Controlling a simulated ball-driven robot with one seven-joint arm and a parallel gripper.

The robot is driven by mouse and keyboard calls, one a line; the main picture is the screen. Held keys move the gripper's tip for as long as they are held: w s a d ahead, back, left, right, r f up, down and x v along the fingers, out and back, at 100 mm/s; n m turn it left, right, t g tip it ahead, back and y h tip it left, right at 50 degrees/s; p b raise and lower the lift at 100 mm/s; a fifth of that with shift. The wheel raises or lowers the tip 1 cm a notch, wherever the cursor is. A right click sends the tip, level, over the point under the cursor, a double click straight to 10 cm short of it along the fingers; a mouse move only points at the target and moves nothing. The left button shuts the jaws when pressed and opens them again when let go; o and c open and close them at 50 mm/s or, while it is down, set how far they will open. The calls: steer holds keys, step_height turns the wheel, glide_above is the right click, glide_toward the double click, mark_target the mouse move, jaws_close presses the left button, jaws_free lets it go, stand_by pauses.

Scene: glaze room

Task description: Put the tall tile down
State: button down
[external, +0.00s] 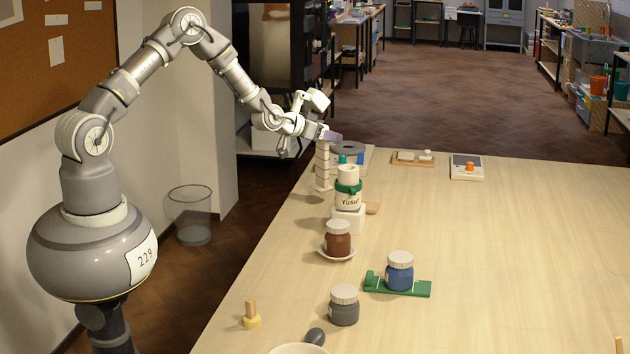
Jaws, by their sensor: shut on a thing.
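My gripper (322,133) is at the far left part of the table, at the end of my outstretched arm. The piece is just above or at the top of a stack of pale blocks (323,168). I cannot tell whether it touches the stack.
Close by stand a grey round item (347,150) and a jar marked "Yusuf" (348,200) on a white block. Nearer are a brown jar (338,240), a blue jar (399,272) on a green piece and a grey jar (344,306). The table's right side is mostly clear.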

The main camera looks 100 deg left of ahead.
steer(key=shift+w+a+f, duration=0.4)
steer(key=shift+f, duration=0.25)
steer(key=shift+w+a+f, duration=0.4)
steer(key=shift+a+f, duration=0.05)
steer(key=shift+f, duration=0.15)
steer(key=shift+w+a+f, duration=0.4)
steer(key=shift+f, duration=0.25)
steer(key=shift+f+b, duration=0.1)
steer(key=shift+b, duration=0.25)
steer(key=shift+c, duration=1.6)
jaws_free()
